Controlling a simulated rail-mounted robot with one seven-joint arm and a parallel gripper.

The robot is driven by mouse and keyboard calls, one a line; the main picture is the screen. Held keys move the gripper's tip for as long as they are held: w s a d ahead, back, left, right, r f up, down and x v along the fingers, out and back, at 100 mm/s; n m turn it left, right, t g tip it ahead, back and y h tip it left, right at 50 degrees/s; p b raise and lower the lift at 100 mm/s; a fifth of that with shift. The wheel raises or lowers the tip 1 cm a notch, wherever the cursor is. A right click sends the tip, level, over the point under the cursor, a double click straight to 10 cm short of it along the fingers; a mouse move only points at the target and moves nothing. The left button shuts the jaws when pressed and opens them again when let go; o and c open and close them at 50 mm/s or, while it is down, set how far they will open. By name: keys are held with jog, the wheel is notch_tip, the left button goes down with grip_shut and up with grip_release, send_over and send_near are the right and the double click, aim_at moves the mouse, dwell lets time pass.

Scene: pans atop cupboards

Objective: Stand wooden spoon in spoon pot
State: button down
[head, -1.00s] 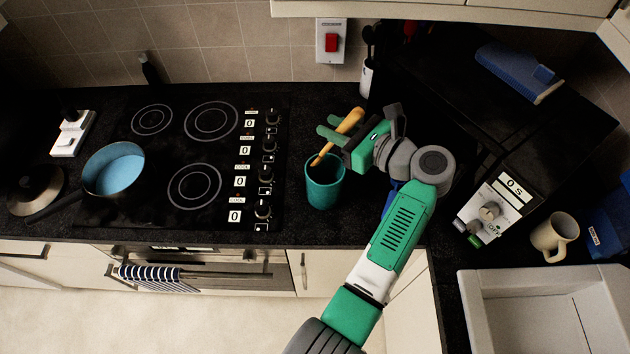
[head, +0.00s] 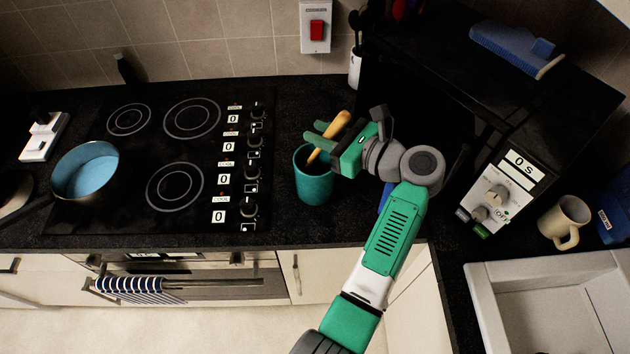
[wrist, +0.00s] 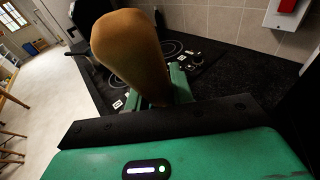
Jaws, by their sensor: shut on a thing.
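The wooden spoon (head: 330,137) is tilted, its upper end leaning right and its lower end at the mouth of the teal spoon pot (head: 313,186). How deep the lower end reaches inside is hard to tell. My gripper (head: 319,130) is shut on the spoon, just above the pot's rim. In the wrist view, the spoon's broad rounded end (wrist: 130,50) looms close to the camera, and the green fingers (wrist: 178,88) show behind it. The pot stands upright on the black worktop.
The hob (head: 175,160) with a blue-lined pan (head: 85,172) lies left of the pot. A dark microwave (head: 500,180) stands close to my arm on the right. A mug (head: 565,220) and a sink (head: 550,290) are farther right. A striped towel (head: 140,289) hangs below.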

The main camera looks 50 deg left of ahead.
jog(key=shift+r, duration=0.1)
jog(key=c, duration=1.1)
grip_release()
jog(key=shift+d, duration=0.1)
jog(key=v, duration=0.7)
jog(key=shift+w+d+r, duration=0.1)
jog(key=shift+d, duration=0.2)
